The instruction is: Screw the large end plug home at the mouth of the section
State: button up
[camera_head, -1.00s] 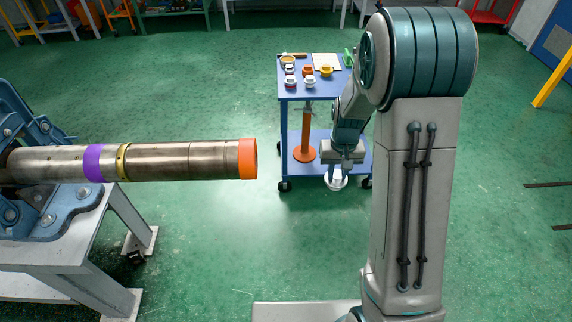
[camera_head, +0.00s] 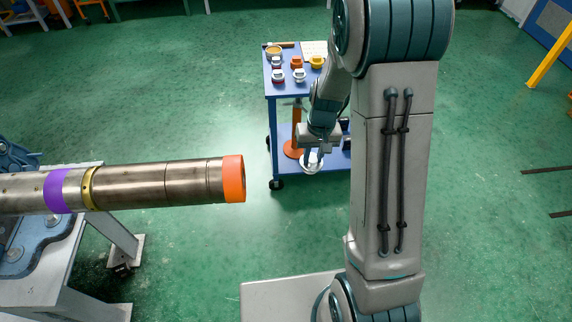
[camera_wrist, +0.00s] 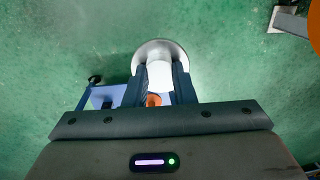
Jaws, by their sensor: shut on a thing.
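My gripper (camera_head: 314,152) hangs in front of the blue cart and is shut on a white, round end plug (camera_head: 312,164). In the wrist view the plug (camera_wrist: 160,51) shows as a pale disc with a white grip between my two fingers. The steel pipe section (camera_head: 135,184) lies level at the left, with a purple band, a brass-coloured ring and an orange end (camera_head: 233,178) at its mouth. The plug is to the right of the mouth and apart from it. The orange edge (camera_wrist: 315,25) shows at the upper right of the wrist view. The inside of the mouth is hidden.
The blue cart (camera_head: 272,120) carries several small white, orange and yellow plugs on top and an orange stand on its lower shelf. A blue vise (camera_head: 30,240) on a grey bench (camera_head: 85,290) is at the left. Green floor lies open between pipe and cart.

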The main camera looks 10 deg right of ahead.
jog(key=s+a+f+n+g+y+b, duration=0.1)
jog(key=s+a+f+y+b, duration=0.3)
jog(key=s+a+y+b, duration=0.35)
jog(key=r+y+b, duration=0.1)
jog(key=y, duration=0.2)
jog(key=r+m+t+y+b, duration=0.1)
jog(key=r+y+b, duration=0.1)
jog(key=y, duration=0.1)
jog(key=w+r+y+b, duration=0.1)
jog(key=r+y, duration=0.1)
jog(key=y, duration=0.1)
jog(key=shift+w+a+t+y, duration=0.1)
jog(key=shift+a+t+y, duration=0.05)
jog(key=shift+t+y, duration=0.15)
jog(key=shift+f+b, duration=0.1)
jog(key=shift+b, duration=0.35)
jog(key=shift+a+b, duration=0.4)
jog(key=shift+a, duration=1.5)
